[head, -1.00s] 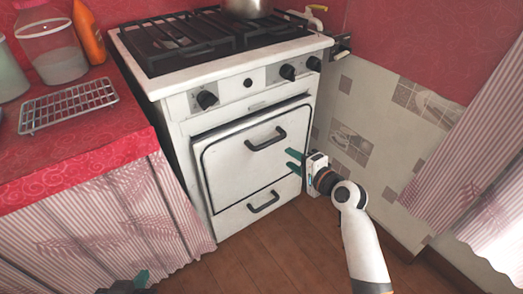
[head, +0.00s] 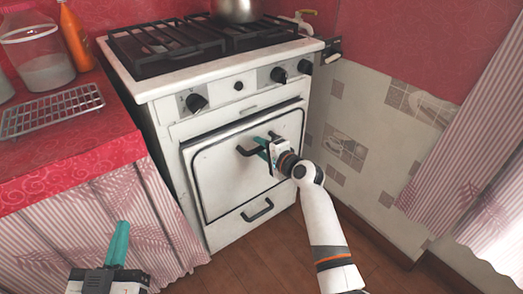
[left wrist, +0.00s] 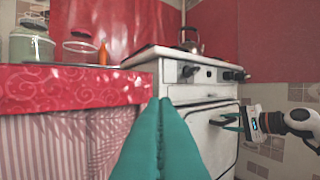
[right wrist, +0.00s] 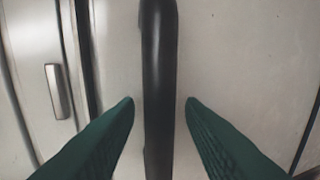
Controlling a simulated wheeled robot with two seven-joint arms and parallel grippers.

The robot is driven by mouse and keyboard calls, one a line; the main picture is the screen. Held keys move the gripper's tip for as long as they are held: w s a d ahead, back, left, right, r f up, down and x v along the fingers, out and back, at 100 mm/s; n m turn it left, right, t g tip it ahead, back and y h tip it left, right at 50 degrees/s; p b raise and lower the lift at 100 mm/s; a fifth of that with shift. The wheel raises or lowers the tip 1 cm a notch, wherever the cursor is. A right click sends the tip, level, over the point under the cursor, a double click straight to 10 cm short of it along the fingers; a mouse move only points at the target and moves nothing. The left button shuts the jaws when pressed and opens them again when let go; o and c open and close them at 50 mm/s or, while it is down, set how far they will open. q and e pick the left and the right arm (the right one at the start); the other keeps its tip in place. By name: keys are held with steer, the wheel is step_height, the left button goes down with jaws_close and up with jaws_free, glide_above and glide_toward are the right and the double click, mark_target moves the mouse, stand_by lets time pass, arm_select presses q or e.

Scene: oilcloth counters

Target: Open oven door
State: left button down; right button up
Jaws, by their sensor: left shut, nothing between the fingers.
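The white oven door (head: 212,182) is closed on the front of the stove (head: 162,88). Its black bar handle (head: 243,151) runs across the door's upper part. My right gripper (head: 262,146) is at the handle, and in the right wrist view its green fingers (right wrist: 160,102) are open, one on each side of the handle (right wrist: 160,60), with gaps to both. My left gripper (head: 121,228) is in the lower left of the head view, away from the oven. In the left wrist view its fingers (left wrist: 165,105) are shut together and empty.
A lower drawer with a black handle (head: 257,210) is under the door. A red-topped counter (head: 70,150) with a striped curtain stands left, holding a wire rack (head: 52,110) and jars. A tiled wall (head: 370,130) is right. The wooden floor in front is open.

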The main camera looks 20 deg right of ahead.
steer(key=shift+w, duration=0.15)
jaws_close()
stand_by(0.4)
